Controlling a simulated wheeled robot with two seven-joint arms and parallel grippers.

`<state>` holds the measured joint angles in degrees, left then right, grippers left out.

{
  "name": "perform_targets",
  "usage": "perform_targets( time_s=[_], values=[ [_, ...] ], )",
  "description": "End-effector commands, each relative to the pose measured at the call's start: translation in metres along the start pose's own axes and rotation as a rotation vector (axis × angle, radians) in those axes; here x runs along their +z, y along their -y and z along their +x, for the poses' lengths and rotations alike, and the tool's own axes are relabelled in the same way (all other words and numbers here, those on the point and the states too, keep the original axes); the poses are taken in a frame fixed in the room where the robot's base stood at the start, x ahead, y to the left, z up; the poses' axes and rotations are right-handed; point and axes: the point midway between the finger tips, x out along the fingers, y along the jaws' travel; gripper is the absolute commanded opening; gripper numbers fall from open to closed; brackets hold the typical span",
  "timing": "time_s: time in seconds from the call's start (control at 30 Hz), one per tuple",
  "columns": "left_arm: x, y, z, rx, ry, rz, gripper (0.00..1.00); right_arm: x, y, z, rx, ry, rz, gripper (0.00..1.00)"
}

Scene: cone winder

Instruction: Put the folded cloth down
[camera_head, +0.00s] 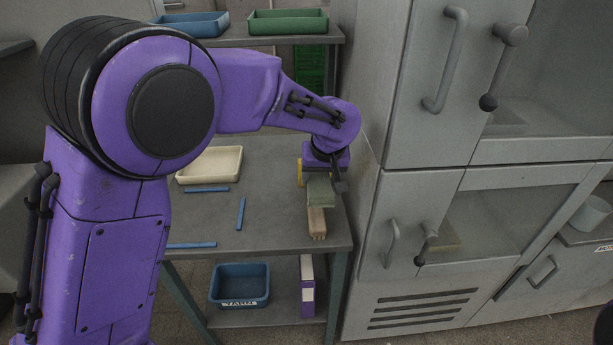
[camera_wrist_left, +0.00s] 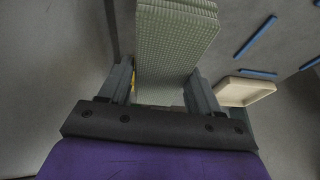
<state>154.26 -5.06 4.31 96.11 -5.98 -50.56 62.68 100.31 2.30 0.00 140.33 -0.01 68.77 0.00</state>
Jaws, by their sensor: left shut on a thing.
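The folded cloth (camera_head: 320,190) is a grey-green, waffle-textured bundle at the right end of the grey table. My left gripper (camera_head: 319,178) is shut on it, pointing down. In the left wrist view, the cloth (camera_wrist_left: 176,45) sits between the two fingers of the gripper (camera_wrist_left: 160,85) and extends beyond them. A pale wooden block or bundle (camera_head: 317,223) shows just below and in front of the cloth in the head view. I cannot tell whether the cloth touches it or the table. My right gripper is not in view.
The grey table (camera_head: 285,225) carries a cream tray (camera_head: 210,178) and three blue strips, one of them upright in the picture (camera_head: 240,214). A blue bin (camera_head: 240,287) and a purple-white binder (camera_head: 307,285) stand on the shelf below. A grey cabinet (camera_head: 410,200) with handles borders the table's right side.

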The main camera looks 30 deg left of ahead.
Motion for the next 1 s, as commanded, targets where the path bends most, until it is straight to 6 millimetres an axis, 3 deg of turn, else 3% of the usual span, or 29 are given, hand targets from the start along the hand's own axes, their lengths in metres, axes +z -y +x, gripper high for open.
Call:
perform_targets(
  time_s=[0.17, 0.37, 0.5, 0.77, 0.9, 1.0],
  values=[
    [-0.011, 0.023, 0.014, -0.003, 0.002, -0.018, 0.28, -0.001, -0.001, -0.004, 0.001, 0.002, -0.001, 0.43],
    [-0.036, 0.065, 0.056, -0.002, 0.005, -0.017, 0.28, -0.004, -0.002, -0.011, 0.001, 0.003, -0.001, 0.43],
    [-0.039, 0.084, 0.093, -0.005, 0.005, -0.013, 0.28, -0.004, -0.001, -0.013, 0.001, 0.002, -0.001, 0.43],
    [-0.042, 0.103, 0.129, -0.004, 0.003, -0.013, 0.28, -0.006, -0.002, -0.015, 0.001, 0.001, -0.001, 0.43],
    [-0.033, 0.102, 0.152, -0.005, 0.001, -0.008, 0.28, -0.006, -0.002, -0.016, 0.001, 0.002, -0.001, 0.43],
    [-0.031, 0.101, 0.158, -0.004, -0.001, -0.009, 0.28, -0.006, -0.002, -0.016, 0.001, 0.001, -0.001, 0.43]
  ],
)
